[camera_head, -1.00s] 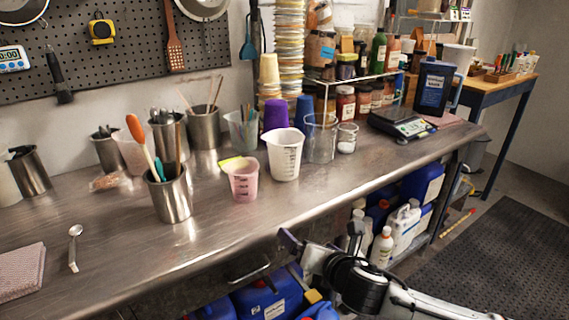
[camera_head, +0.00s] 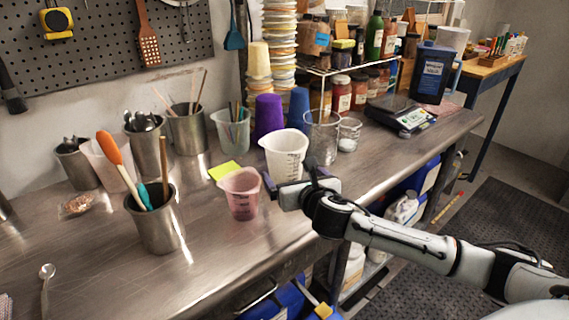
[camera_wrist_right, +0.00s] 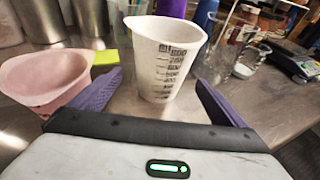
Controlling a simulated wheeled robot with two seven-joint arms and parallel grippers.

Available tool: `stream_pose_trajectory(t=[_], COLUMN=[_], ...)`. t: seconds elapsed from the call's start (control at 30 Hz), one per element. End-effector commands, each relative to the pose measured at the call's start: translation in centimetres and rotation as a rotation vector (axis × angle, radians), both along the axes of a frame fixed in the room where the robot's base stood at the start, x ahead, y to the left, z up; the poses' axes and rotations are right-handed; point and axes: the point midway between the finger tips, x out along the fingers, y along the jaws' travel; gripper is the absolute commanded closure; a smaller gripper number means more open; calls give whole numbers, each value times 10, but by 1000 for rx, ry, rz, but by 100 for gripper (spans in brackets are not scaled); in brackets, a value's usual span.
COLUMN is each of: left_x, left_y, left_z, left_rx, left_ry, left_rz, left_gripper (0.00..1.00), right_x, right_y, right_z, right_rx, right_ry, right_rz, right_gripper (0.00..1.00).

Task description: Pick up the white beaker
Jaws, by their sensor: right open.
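The white beaker (camera_head: 286,152) stands upright on the steel bench, with dark graduation marks on its side. It also shows in the right wrist view (camera_wrist_right: 160,62), ahead of my right gripper and centred between its fingers. My right gripper (camera_head: 290,172) is open and empty, just in front of the beaker, with its purple fingertips (camera_wrist_right: 158,92) spread to either side. The fingers look apart from the beaker; the exact gap is hard to tell. My left gripper is in neither view.
A pink beaker (camera_head: 240,195) stands close to the left finger. Glass beakers (camera_head: 322,138) and purple cups (camera_head: 267,115) stand to the right and behind. A steel pot (camera_head: 157,228) with tools stands further left. The bench front is clear.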

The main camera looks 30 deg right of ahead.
Motion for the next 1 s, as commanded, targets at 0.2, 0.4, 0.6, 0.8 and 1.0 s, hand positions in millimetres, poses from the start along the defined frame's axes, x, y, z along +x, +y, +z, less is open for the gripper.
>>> stream_pose_trajectory(t=[0.2,0.4,0.6,0.8,1.0], left_x=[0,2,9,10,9], left_y=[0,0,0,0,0], left_z=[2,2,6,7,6], left_rx=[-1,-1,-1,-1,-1], left_ry=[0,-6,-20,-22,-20], left_rz=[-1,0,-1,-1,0], left_gripper=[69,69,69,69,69], right_x=[21,43,49,48,48], right_y=[-8,-16,-17,-17,-17], right_z=[-5,-13,-15,-14,-14], right_rx=[2,2,1,1,1], right_ry=[-1,-2,0,0,0], right_rz=[-2,-1,2,2,2], right_gripper=[5,5,5,17,51])
